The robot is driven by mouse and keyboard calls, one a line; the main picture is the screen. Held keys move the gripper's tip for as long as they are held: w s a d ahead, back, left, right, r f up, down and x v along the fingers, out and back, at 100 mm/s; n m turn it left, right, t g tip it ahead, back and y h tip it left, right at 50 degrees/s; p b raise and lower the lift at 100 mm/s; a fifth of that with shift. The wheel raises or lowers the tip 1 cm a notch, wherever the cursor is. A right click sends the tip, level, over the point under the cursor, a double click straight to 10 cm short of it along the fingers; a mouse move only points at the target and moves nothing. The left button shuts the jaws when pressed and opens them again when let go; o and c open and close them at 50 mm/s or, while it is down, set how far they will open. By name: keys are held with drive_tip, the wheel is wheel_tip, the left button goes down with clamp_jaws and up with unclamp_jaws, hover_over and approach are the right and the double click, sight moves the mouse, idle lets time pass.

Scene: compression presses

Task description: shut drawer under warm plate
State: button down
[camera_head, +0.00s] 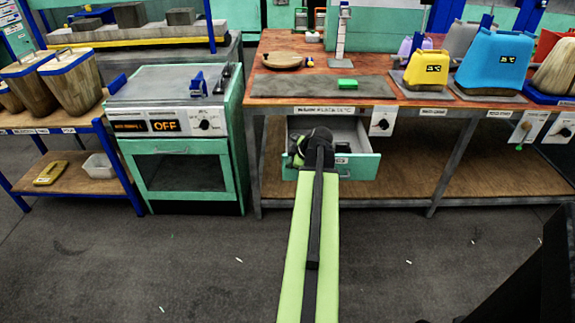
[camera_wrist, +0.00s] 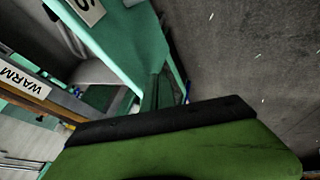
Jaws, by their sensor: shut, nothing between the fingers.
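The drawer (camera_head: 362,167) hangs under the table below the dark warm plate (camera_head: 322,87). It is pulled out, with its teal front well forward of the table edge and its grey inside showing. My gripper (camera_head: 299,152) is shut and empty at the left part of the drawer; my arm hides part of the front. In the wrist view the teal drawer front (camera_wrist: 112,38) runs diagonally, with a white label at its top. A WARM label (camera_wrist: 24,80) shows on the table edge at left. I cannot tell whether the gripper touches the drawer.
A teal oven (camera_head: 187,165) reading OFF stands left of the table. A low wooden shelf (camera_head: 400,180) lies under the table, with a table leg (camera_head: 448,165) to the right. Switch panels (camera_head: 384,122) hang from the table edge. The floor in front is mostly clear.

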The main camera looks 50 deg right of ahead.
drive_tip(key=w+d, duration=0.8)
drive_tip(key=d, duration=0.3)
drive_tip(key=w+d, duration=0.8)
drive_tip(key=d, duration=0.3)
drive_tip(key=shift+d, duration=0.15)
drive_tip(key=shift+w+r, duration=0.1)
drive_tip(key=shift+r, duration=0.05)
